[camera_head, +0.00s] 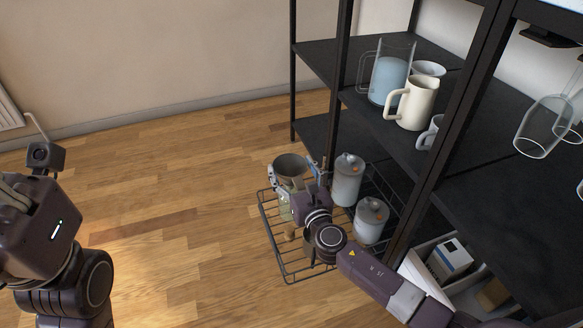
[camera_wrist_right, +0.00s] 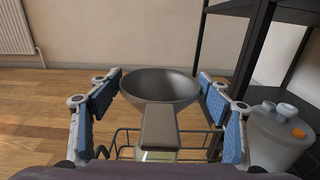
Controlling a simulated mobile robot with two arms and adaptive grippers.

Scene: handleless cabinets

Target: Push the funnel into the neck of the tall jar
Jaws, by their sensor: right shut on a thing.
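The funnel (camera_head: 291,165) is a grey metal bowl shape with a wide round mouth facing up. In the right wrist view the funnel (camera_wrist_right: 160,84) sits between both fingers, with a flat handle-like tab toward me. My right gripper (camera_head: 298,177) is shut on it. A pale greenish glass jar (camera_head: 285,207) shows just below the funnel, and a bit of yellowish glass (camera_wrist_right: 158,155) shows under the tab. The funnel's spout and the jar's neck are hidden, so I cannot tell how deep it sits. My left gripper (camera_head: 12,192) is at the left edge, its fingers mostly cut off.
The jar stands in a low wire rack (camera_head: 268,228). Two grey canisters with orange knobs (camera_head: 347,180) (camera_head: 370,220) stand close on the right. A small cork-like piece (camera_head: 290,235) lies nearby. Dark shelves (camera_head: 440,165) with jugs rise at right. Floor at left is clear.

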